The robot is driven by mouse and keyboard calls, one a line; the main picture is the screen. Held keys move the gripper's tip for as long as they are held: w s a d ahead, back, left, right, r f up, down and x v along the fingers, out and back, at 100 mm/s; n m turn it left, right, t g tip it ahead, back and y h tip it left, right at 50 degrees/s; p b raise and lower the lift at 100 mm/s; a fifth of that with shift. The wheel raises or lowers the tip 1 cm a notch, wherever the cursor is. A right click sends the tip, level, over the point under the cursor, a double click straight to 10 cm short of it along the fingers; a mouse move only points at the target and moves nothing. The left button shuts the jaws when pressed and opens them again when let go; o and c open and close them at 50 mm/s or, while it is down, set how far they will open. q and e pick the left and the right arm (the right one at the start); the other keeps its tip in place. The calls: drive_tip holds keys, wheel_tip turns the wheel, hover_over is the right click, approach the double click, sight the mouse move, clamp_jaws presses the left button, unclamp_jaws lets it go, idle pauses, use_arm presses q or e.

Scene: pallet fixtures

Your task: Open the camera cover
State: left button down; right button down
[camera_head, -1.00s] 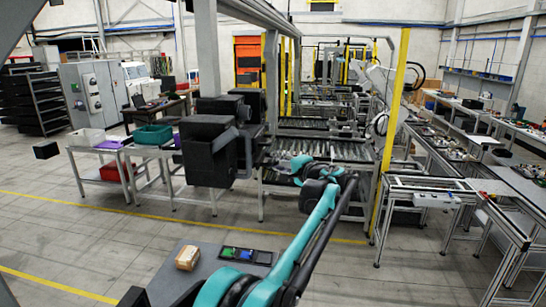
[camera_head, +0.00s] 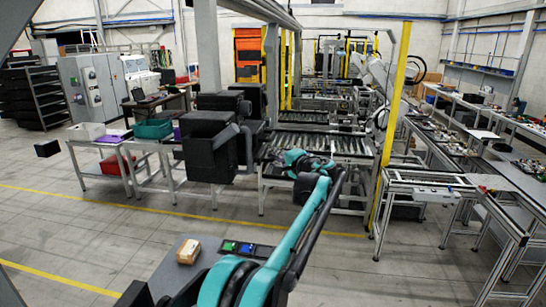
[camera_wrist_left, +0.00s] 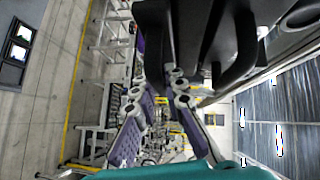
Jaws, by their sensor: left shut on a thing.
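The black camera cover (camera_head: 205,158) is a boxy housing left of centre in the head view. A dark bent arm or handle (camera_head: 247,145) stands at its right side. My left gripper (camera_head: 278,158) is to the right of it, at the end of the teal arm, its fingers small and partly hidden. The exact grip point is hidden. My right gripper is not in view.
A roller conveyor (camera_head: 315,147) stands behind the arm. A yellow post (camera_head: 393,120) and a metal-framed bench (camera_head: 430,180) are to the right. The floor between is clear.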

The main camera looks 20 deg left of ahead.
use_arm(q)
drive_tip(key=w+d+p, duration=0.2)
drive_tip(key=w+d, duration=0.1)
drive_tip(key=d, duration=0.8)
drive_tip(key=shift+d, duration=0.4)
drive_tip(key=c, duration=1.6)
unclamp_jaws()
drive_tip(key=shift+o, duration=0.2)
drive_tip(key=shift+d, duration=0.1)
drive_tip(key=v, duration=1.2)
